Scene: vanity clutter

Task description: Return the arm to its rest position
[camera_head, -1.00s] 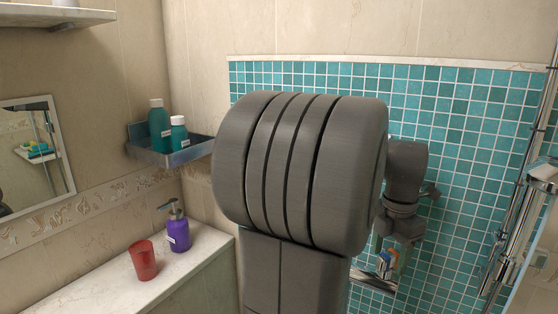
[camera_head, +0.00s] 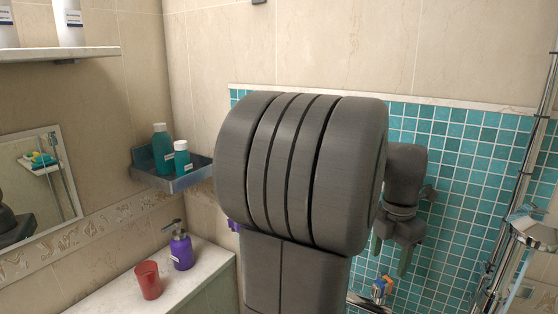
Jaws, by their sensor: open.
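My arm fills the middle of the view, with a large ribbed grey joint in front. My gripper (camera_head: 391,256) hangs at its far end, right of the joint, with two greenish fingers pointing down. The fingers are apart and nothing shows between them. Below the gripper, small orange and blue items (camera_head: 381,288) sit near a metal shelf (camera_head: 366,303) on the tiled wall. They appear apart from the fingers. Part of the wrist is hidden behind the big joint.
A red cup (camera_head: 147,281) and a purple pump bottle (camera_head: 181,250) stand on the left counter (camera_head: 205,268). Two teal bottles (camera_head: 162,141) stand in a metal wall shelf (camera_head: 172,183). A mirror (camera_head: 45,180) hangs left. A shower rail (camera_head: 527,170) stands right.

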